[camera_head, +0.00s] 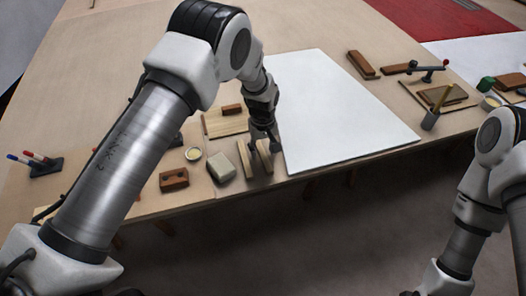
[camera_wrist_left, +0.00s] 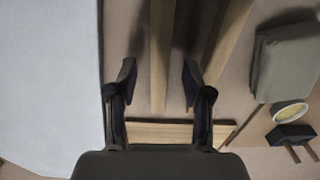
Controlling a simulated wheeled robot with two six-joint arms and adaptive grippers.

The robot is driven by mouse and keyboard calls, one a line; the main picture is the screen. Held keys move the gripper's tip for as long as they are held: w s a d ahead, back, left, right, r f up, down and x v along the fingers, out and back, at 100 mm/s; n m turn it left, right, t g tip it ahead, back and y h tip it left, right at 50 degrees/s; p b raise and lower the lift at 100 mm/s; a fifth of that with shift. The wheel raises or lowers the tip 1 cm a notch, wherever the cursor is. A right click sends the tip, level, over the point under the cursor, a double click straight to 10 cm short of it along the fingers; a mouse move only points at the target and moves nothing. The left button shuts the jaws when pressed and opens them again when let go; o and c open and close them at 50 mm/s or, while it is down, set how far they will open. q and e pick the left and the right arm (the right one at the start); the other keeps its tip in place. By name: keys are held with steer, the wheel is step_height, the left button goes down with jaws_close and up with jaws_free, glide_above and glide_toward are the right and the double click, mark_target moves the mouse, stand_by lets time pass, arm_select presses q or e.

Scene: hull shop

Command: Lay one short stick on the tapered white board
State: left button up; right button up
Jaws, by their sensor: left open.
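The tapered white board (camera_head: 335,110) lies flat on the bench, and its left part shows bare. In the left wrist view the board (camera_wrist_left: 45,80) fills the left side. Two short sticks lie side by side left of the board in the head view: a left stick (camera_head: 244,160) and a right stick (camera_head: 264,158). My left gripper (camera_head: 262,143) is low over them, open. In the left wrist view one stick (camera_wrist_left: 161,60) runs between the open fingers (camera_wrist_left: 158,78); the other stick (camera_wrist_left: 229,40) lies outside them.
A grey block (camera_head: 221,167), a brown block (camera_head: 174,180) and a small round cup (camera_head: 193,154) sit left of the sticks. A light wooden board (camera_head: 225,123) lies behind. Tools and a cup with a stick (camera_head: 431,119) stand right of the board. The bench's front edge is close.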

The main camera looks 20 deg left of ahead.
arm_select(q)
steer(key=shift+w+f, duration=0.2)
steer(key=shift+f, duration=0.6)
steer(key=shift+s+a+r, duration=0.1)
steer(key=shift+r, duration=0.05)
steer(key=shift+s+r, duration=0.1)
steer(key=c, duration=0.3)
jaws_close()
